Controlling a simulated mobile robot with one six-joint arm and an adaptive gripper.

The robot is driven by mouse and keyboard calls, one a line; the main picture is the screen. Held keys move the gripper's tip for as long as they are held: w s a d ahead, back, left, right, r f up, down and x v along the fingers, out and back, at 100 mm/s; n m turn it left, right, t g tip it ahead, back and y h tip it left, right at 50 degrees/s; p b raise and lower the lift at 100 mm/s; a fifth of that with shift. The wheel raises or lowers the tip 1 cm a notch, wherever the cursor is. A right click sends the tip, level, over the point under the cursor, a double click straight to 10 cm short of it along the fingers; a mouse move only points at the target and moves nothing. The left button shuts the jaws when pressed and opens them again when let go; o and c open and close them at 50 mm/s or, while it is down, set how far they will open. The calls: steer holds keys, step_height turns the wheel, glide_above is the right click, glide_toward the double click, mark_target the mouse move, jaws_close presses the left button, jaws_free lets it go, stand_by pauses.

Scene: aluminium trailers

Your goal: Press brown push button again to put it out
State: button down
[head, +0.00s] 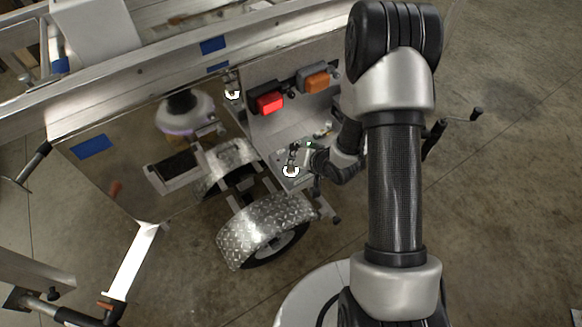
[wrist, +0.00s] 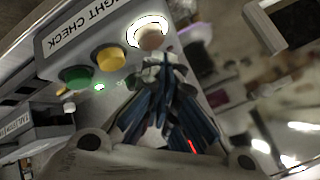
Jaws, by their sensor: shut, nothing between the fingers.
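The brown push button (wrist: 151,38) shows at the top of the wrist view, tilted in the picture, with a bright white ring lit around it. It sits at the end of a row on a grey "LIGHT CHECK" panel (wrist: 95,25). My gripper (wrist: 163,68) is shut and empty, its fingertips just below the button in the picture; I cannot tell whether they touch it. In the head view my gripper (head: 293,152) is over the small panel (head: 302,181), near a glowing white ring (head: 290,171).
A yellow button (wrist: 110,60) and a green button (wrist: 77,75) sit beside the brown one. In the head view a red lamp (head: 270,103) glows next to an amber lamp (head: 316,82). A diamond-plate fender (head: 255,230) lies below the panel.

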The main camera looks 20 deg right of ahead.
steer(key=shift+f, duration=0.4)
steer(key=shift+f+b, duration=0.3)
steer(key=shift+b, duration=0.1)
stand_by(0.4)
steer(key=shift+r+p, duration=0.7)
steer(key=shift+r, duration=0.05)
steer(key=shift+r, duration=0.1)
step_height(320, 180, up, 6)
steer(key=p, duration=0.5)
